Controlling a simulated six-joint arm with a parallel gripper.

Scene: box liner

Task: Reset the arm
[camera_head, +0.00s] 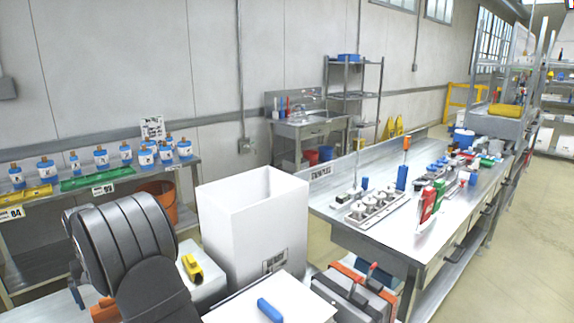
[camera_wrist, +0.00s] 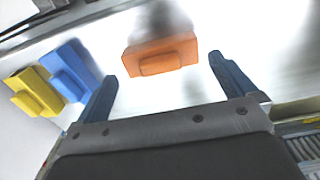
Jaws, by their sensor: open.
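My gripper (camera_wrist: 164,68) is open in the wrist view, with its two blue-grey fingers spread wide. An orange block (camera_wrist: 160,55) with a raised part lies on a pale surface beyond the fingers, between them in the picture. I cannot tell how far it is from the fingertips. A blue block (camera_wrist: 68,70) and a yellow block (camera_wrist: 34,90) lie to the left, outside the left finger. In the head view my dark arm fills the lower left, and my fingers are hidden.
An open white box (camera_head: 240,235) stands right of my arm. A yellow block (camera_head: 192,269) and a blue block (camera_head: 269,310) lie on white surfaces near it. A steel workbench (camera_head: 370,235) with parts is on the right; a shelf (camera_head: 185,165) with blue containers is on the left.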

